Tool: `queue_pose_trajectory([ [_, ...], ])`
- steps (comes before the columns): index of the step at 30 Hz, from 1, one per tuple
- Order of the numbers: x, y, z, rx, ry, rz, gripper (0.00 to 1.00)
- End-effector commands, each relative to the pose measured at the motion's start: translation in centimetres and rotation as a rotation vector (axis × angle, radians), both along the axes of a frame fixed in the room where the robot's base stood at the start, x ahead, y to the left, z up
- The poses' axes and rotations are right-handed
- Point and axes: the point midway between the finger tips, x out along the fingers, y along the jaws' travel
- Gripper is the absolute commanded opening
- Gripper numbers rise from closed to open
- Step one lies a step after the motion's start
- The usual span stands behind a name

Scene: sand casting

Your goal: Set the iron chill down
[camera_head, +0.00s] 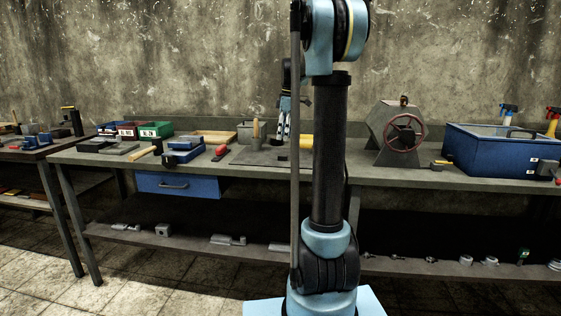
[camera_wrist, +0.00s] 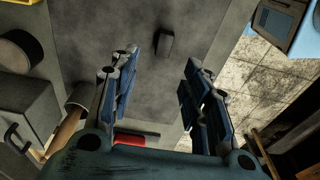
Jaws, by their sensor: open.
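A small dark block, which looks like the iron chill (camera_wrist: 165,43), lies on a flat grey plate (camera_wrist: 95,25) in the wrist view. It is beyond my fingertips and apart from them. My gripper (camera_wrist: 160,88) is open, with bare grey surface visible between its two blue-padded fingers and nothing held. In the head view my gripper (camera_head: 286,117) hangs above the workbench (camera_head: 365,174), partly hidden by my arm. The grey plate also shows there (camera_head: 245,158), below the gripper.
A wooden-handled tool (camera_head: 256,132) stands close to the gripper, with a red item (camera_head: 221,151) to its left. A yellow object (camera_head: 306,141), a hand-wheel machine (camera_head: 395,134) and a blue bin (camera_head: 490,155) are to the right. The bench's edge and tiled floor (camera_wrist: 255,85) lie right in the wrist view.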

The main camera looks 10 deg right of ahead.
Motion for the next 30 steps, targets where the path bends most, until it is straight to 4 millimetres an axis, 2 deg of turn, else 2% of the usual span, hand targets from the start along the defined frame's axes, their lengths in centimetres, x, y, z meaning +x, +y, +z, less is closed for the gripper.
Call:
queue_pose_trajectory([
  [3,0.1,0.2,-2.0,0.000,0.000,0.000,0.43],
  [6,0.1,0.4,-3.1,0.000,0.000,0.000,0.43],
  [14,0.1,0.4,-4.6,0.000,0.000,0.000,0.43],
  [24,-0.1,0.5,-8.6,0.000,0.000,0.000,0.43],
  [30,-0.1,0.6,-9.1,0.000,0.000,0.000,0.43],
])
